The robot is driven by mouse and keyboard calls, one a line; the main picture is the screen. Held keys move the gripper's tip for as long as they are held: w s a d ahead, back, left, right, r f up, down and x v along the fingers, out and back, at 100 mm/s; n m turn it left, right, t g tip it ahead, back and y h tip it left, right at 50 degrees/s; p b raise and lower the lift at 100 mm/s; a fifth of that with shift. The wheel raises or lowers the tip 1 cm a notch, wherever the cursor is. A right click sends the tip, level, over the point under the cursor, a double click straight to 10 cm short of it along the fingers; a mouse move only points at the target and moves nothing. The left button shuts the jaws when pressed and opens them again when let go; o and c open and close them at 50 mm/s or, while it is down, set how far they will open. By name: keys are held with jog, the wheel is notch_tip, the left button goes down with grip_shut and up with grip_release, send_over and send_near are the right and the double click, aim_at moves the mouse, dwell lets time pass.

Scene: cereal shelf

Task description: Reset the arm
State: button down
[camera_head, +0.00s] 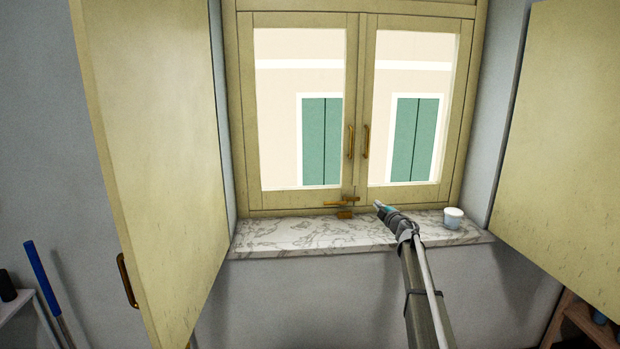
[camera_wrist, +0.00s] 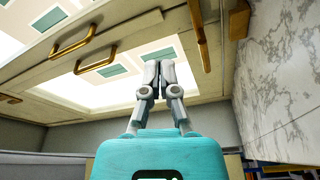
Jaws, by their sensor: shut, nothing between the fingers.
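My gripper (camera_head: 379,206) reaches out over the marble sill in front of the closed window in the head view, on the end of my extended arm. In the wrist view my gripper (camera_wrist: 151,80) is shut, its two grey fingers together with nothing between them. It points toward the window frame. Just left of it in the head view is a brass latch (camera_head: 343,203) at the bottom of the window. The latch also shows in the wrist view (camera_wrist: 198,34), beside the right finger, apparently apart from it.
A white cup (camera_head: 453,217) stands on the right end of the marble sill (camera_head: 280,234). Yellowish shutters stand open at the left (camera_head: 150,130) and right (camera_head: 570,140). The window has two brass handles (camera_head: 351,142). The left part of the sill is clear.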

jog(key=s+d+f+m+g+h, duration=0.1)
jog(key=s+f+m+g+h, duration=0.15)
jog(key=s+m+h, duration=0.4)
jog(key=s+d+f+m+g+h, duration=0.15)
jog(key=s+f+m, duration=0.25)
jog(key=s, duration=0.5)
jog(key=s+f+m+g+h, duration=0.35)
jog(key=s+m, duration=0.25)
jog(key=s, duration=0.2)
jog(key=s+a+f+g+y, duration=0.1)
jog(key=s+a+f+g, duration=0.1)
jog(key=s, duration=0.8)
jog(key=s+a+f+m+g+y+p, duration=0.1)
jog(key=s+a+g, duration=0.4)
jog(key=s, duration=0.5)
jog(key=s+a+f+g+y, duration=0.3)
jog(key=s+a+f, duration=0.2)
jog(key=s, duration=0.5)
jog(key=shift+s+a+f+p, duration=0.15)
jog(key=shift+a+p, duration=0.1)
jog(key=shift+p, duration=0.05)
jog(key=c, duration=1.3)
grip_release()
jog(key=shift+c, duration=0.2)
